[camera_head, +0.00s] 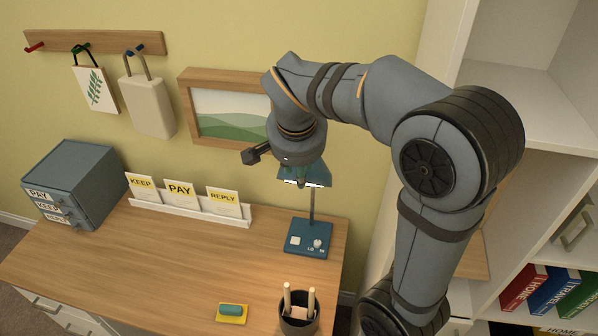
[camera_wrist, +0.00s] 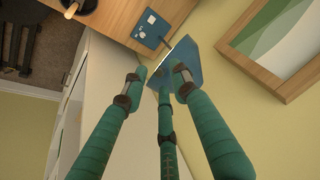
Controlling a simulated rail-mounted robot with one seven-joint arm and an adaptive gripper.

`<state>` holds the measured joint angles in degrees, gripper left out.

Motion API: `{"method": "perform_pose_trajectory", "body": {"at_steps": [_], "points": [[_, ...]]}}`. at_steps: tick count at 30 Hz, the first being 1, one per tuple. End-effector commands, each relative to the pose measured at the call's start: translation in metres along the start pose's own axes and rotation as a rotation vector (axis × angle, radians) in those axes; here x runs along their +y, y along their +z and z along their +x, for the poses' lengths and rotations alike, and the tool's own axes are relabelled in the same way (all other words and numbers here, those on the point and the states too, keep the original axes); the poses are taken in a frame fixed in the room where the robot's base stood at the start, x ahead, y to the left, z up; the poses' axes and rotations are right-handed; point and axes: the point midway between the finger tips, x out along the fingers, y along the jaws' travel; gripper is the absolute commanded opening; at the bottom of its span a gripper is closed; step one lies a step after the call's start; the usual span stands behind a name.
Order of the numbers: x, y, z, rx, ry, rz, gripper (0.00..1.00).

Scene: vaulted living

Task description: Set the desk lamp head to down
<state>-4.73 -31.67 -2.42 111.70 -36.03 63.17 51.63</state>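The blue desk lamp stands on the right part of the wooden desk, its square base (camera_head: 308,238) carrying small white controls. A thin upright stem leads to the blue lamp head (camera_head: 319,175), partly hidden by my arm, with a bright underside. In the wrist view the lamp head (camera_wrist: 188,58) lies just beyond my gripper (camera_wrist: 160,76), overlapped by the right finger. The lamp base (camera_wrist: 151,28) shows above it. My gripper's green fingers are spread apart and nothing is visibly clamped. I cannot tell whether a finger touches the head. In the head view the fingers are mostly hidden.
A framed picture (camera_head: 230,108) hangs on the wall close behind the lamp. A dark pen cup (camera_head: 299,318) and an eraser on a yellow block (camera_head: 231,312) lie at the front. A card rack (camera_head: 190,208) and drawer box (camera_head: 80,180) stand left. White shelves rise at right.

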Motion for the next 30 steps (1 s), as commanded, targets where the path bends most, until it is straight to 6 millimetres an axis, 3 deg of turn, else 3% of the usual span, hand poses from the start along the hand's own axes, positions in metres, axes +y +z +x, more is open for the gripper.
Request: {"method": "perform_pose_trajectory", "body": {"at_steps": [6, 14, 30], "points": [[0.000, 0.000, 0.017, -0.001, 0.000, 0.000, 0.28], [-0.001, 0.000, 0.019, -0.001, -0.002, 0.000, 0.28], [-0.001, 0.000, 0.018, 0.000, -0.002, -0.001, 0.00]]}}
